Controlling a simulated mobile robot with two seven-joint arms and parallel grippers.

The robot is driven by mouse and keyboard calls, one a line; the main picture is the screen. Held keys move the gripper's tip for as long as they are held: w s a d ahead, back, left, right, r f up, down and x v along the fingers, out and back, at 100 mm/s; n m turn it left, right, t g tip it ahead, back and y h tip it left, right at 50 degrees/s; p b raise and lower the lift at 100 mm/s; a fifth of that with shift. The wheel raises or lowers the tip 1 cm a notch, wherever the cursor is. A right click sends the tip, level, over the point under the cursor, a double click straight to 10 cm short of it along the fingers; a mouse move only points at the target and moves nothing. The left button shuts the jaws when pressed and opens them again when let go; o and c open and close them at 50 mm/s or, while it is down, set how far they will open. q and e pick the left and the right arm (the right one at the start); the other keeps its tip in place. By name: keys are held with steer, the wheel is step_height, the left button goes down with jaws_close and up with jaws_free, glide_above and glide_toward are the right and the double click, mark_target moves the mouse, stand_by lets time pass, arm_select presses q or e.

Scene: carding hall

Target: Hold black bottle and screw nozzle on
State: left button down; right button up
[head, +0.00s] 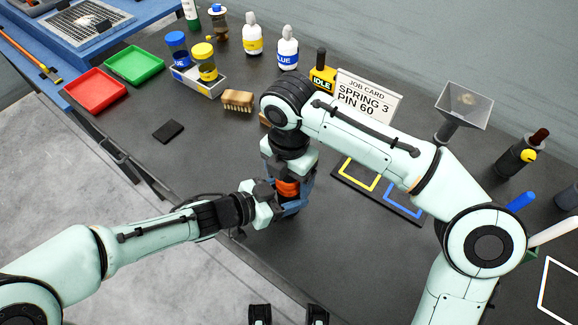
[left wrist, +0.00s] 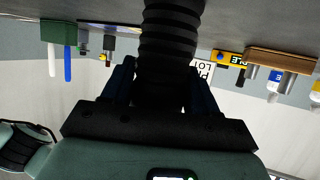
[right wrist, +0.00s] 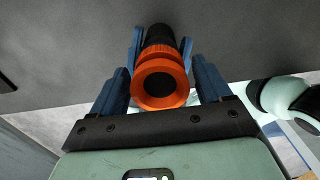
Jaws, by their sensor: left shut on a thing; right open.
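The black ribbed bottle (left wrist: 170,45) stands between the blue fingers of my left gripper (left wrist: 165,88), which is shut on it. In the head view my left gripper (head: 285,205) reaches in low from the left, near the table's front edge. An orange nozzle (head: 287,188) is at the bottle's top; in the right wrist view the orange nozzle (right wrist: 161,78) shows its dark round opening toward the camera. My right gripper (right wrist: 162,85) is open, its fingers on either side of the nozzle. I cannot tell how far the nozzle is threaded. The arms hide most of the bottle in the head view.
A funnel stand (head: 463,105) is at the back right. Red (head: 95,94) and green (head: 134,65) trays and a brush (head: 238,100) are left.

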steer(key=shift+f, duration=0.1)
steer(key=c, duration=1.1)
steer(key=shift+o, duration=0.2)
steer(key=m, duration=1.1)
steer(key=o, duration=1.2)
steer(key=shift+c, duration=0.2)
steer(key=shift+r, duration=2.25)
